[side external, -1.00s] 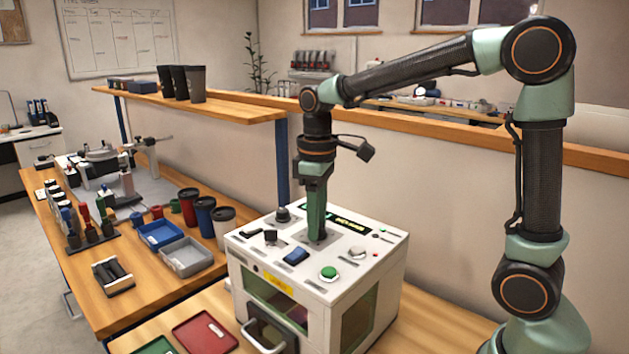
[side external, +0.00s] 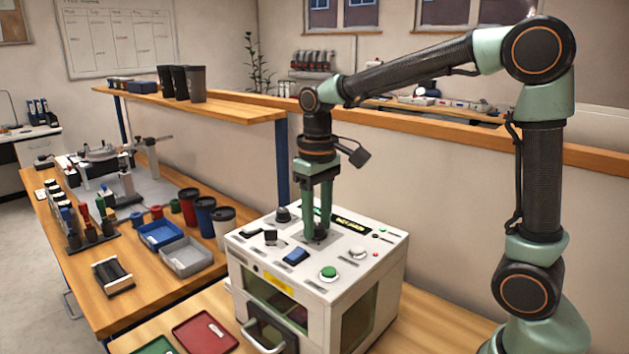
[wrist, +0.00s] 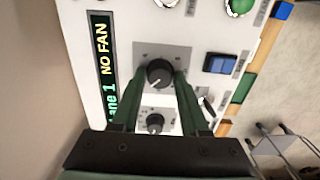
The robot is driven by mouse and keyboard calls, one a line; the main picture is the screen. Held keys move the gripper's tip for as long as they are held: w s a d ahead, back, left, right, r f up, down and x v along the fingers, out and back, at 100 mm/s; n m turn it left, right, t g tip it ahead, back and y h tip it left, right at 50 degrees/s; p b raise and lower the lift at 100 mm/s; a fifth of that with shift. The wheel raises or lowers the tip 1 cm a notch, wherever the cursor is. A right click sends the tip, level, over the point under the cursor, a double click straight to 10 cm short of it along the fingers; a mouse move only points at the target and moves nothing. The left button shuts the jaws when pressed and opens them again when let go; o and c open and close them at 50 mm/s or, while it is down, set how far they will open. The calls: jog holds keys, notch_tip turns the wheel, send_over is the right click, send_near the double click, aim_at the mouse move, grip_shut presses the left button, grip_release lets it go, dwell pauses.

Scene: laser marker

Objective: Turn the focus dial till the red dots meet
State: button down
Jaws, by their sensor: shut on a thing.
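My gripper (side external: 317,238) points straight down onto the top panel of the white laser marker (side external: 250,245). In the wrist view my gripper (wrist: 160,76) has one finger on each side of a round black dial (wrist: 160,73) with a white pointer line, and is shut on it. The dial sits on a grey plate; I cannot read a label naming it as the focus dial. A smaller black knob (wrist: 155,122) is nearby on the panel. The display (wrist: 104,75) reads "NO FAN" and "Lane 1", partly hidden by a finger. I cannot make out the red dots.
The panel also has a green button (side external: 328,272), a blue rocker switch (side external: 296,256), a pale round knob (side external: 358,252) and another black knob (side external: 270,237). Red tray (side external: 205,333) lies in front. A grey bin (side external: 186,258) and cups (side external: 205,217) stand left. A shelf (side external: 240,112) is behind.

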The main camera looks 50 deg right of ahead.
jog(key=shift+r, duration=0.1)
jog(key=shift+c, duration=2.1)
grip_release()
notch_tip(320, 180, up, 12)
jog(key=t, duration=0.3)
send_near(318, 225)
jog(key=s, duration=0.2)
jog(key=s+f+t, duration=0.1)
jog(key=s+f, duration=0.1)
jog(key=f, duration=0.1)
jog(key=s+f+t, duration=0.1)
jog(key=s+f, duration=0.1)
jog(key=f, duration=0.1)
jog(key=shift+s+t, duration=0.3)
jog(key=shift+s, duration=0.05)
